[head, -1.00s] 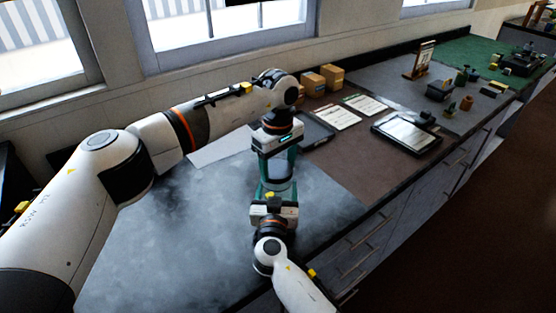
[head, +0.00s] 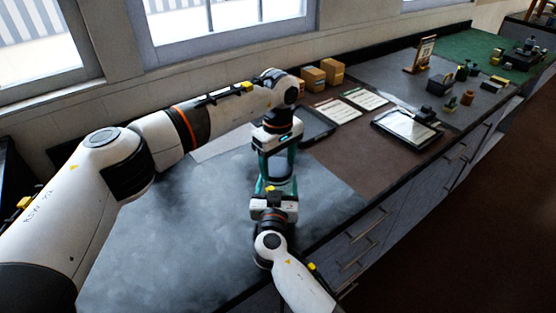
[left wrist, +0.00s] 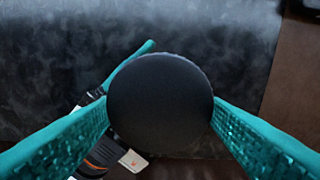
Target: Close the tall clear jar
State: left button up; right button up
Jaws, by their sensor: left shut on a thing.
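The jar (head: 279,170) stands upright on the grey worktop, partly hidden between the grippers in the head view. My left gripper (head: 277,176) points down from above, its teal fingers on both sides. In the left wrist view a round black lid (left wrist: 160,103) fills the space between those fingers, and they are shut on it. The lid hides the jar below, so I cannot tell how it sits on the rim. My right gripper (head: 275,187) comes in from the front at jar height. One teal right finger (left wrist: 130,62) runs beside the jar; its grip on the jar is not clear.
The grey worktop (head: 170,230) is clear around the jar. Cardboard boxes (head: 325,73) stand by the wall. Papers (head: 352,105) and a black-framed tray (head: 408,127) lie to the right on a brown mat. Small dark items and a sign (head: 422,53) stand farther off.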

pick_arm(q)
jog(key=shift+f, duration=0.3)
pick_arm(e)
jog(key=c, duration=0.5)
pick_arm(q)
jog(key=m, duration=0.5)
jog(key=shift+a+m, duration=0.1)
jog(key=shift+m, duration=0.3)
jog(key=m, duration=0.7)
jog(key=shift+a+m, duration=0.1)
jog(key=shift+m, duration=0.3)
jog(key=o, duration=0.9)
jog(key=shift+o, duration=0.2)
